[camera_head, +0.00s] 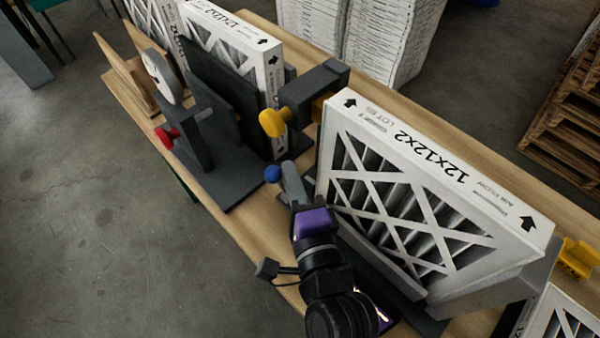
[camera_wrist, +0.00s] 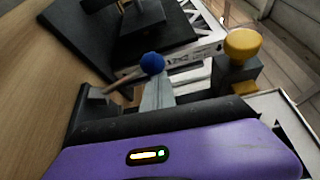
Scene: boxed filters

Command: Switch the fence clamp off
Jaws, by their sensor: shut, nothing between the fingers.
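A lever with a blue ball knob (camera_head: 272,174) is beside the front filter box, low by the bench top. In the wrist view its thin rod runs from the blue knob (camera_wrist: 152,63) down left to a dark bracket (camera_wrist: 93,104). My gripper (camera_head: 288,172) is shut and empty, its grey fingertips right beside the blue knob. In the wrist view the fingers (camera_wrist: 155,92) reach up to the knob; I cannot tell whether they touch it. No label shows which lever is the fence clamp. A yellow knob (camera_head: 273,123) and a red knob (camera_head: 167,133) sit on other fixtures.
A white boxed filter (camera_head: 440,165) marked 12x12x2 stands close to the right of my gripper. A dark fixture with an upright plate (camera_head: 222,95) and a grey disc (camera_head: 164,77) is behind left. More filters stand at the back. A yellow piece (camera_head: 578,258) is at right.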

